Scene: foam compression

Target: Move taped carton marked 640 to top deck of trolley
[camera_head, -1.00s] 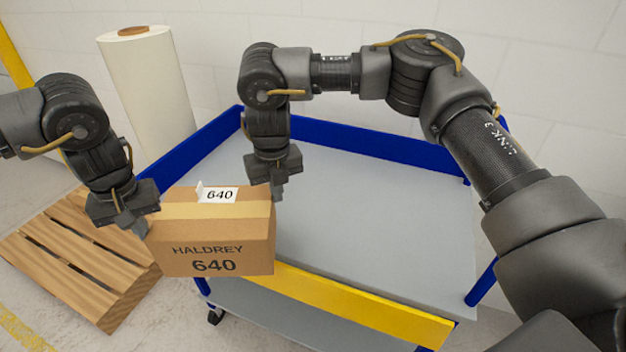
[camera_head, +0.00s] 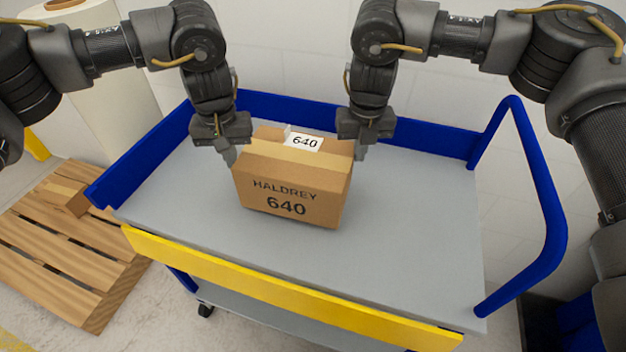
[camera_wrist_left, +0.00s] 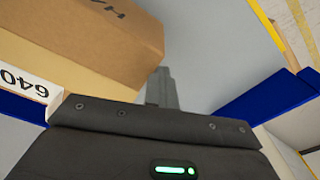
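The taped carton (camera_head: 290,190), printed HALDREY 640 with a white 640 label on top, is over the trolley's grey top deck (camera_head: 410,230). It looks slightly tilted; I cannot tell whether its bottom touches the deck. My left gripper (camera_head: 230,154) is at its left side and my right gripper (camera_head: 362,152) at its right side, so it sits between them. Each gripper's fingers show as one narrow tip along the carton's side. In the left wrist view the left fingers (camera_wrist_left: 161,88) are together beside the carton (camera_wrist_left: 85,45). The right fingers are partly hidden.
The trolley has blue rails (camera_head: 545,190) around the left, back and right, and a yellow front edge (camera_head: 280,290). A wooden pallet (camera_head: 65,265) lies at left on the floor. A white roll (camera_head: 105,75) stands behind it. Deck space is free right of the carton.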

